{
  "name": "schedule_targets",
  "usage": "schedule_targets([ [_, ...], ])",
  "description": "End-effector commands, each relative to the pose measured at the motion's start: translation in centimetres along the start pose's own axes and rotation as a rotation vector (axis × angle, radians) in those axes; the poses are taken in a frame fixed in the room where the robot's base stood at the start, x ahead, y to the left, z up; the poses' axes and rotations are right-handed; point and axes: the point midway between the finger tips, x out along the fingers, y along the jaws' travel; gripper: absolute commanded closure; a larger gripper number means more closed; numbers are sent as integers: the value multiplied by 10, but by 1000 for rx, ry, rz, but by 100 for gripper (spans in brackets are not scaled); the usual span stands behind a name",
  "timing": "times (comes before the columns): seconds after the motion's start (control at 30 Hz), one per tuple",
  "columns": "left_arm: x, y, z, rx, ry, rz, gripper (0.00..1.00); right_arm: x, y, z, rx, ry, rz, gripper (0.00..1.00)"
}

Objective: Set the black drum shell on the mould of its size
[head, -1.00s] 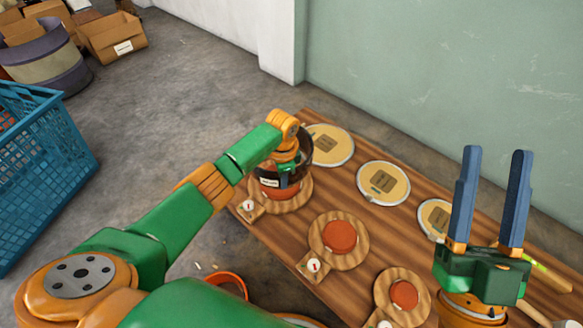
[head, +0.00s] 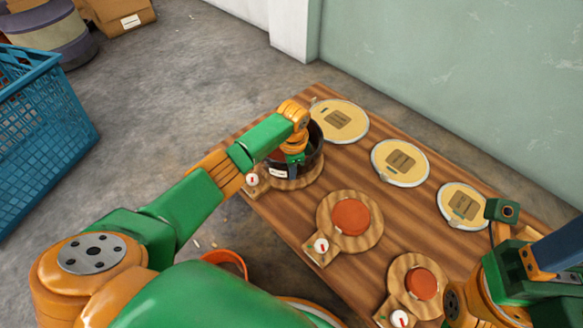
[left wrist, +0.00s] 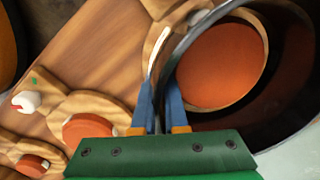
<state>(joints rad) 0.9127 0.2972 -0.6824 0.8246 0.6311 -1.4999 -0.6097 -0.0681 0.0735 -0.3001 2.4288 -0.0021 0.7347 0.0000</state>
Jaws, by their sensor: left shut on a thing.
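The black drum shell (head: 316,150) is at the far left end of the table, over the largest mould (head: 305,182). My left gripper (head: 293,166) is shut on its wall. In the left wrist view, the blue fingers (left wrist: 160,105) pinch the rim of the shell (left wrist: 292,85), and the mould's orange disc (left wrist: 215,65) shows through its opening. In the head view the shell hides that disc; I cannot tell whether the shell rests on the base. The middle mould (head: 350,218) and smallest mould (head: 422,285) are bare. My right gripper (head: 556,254) is partly cut off at the right edge.
Three tan round skins (head: 338,121), (head: 400,163), (head: 464,206) lie along the table's wall side. A blue crate (head: 40,145) stands on the floor at left. An orange bucket (head: 227,262) is below the near table edge.

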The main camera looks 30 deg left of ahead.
Motion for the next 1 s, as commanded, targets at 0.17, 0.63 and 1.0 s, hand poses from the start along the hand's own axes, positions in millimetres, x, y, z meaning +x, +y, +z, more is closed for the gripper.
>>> schedule_targets([
  [0.17, 3, 0, 0, 0, 1, -1, 100, 0, 0, -1, 0, 11, -1, 50],
  [0.63, 1, 0, 2, -1, 0, 1, 100, 9, 0, -1, 1, 10, -1, 50],
  [1.0, 7, 0, 3, 0, 1, 0, 100, 7, 0, -1, 1, 10, -1, 50],
])
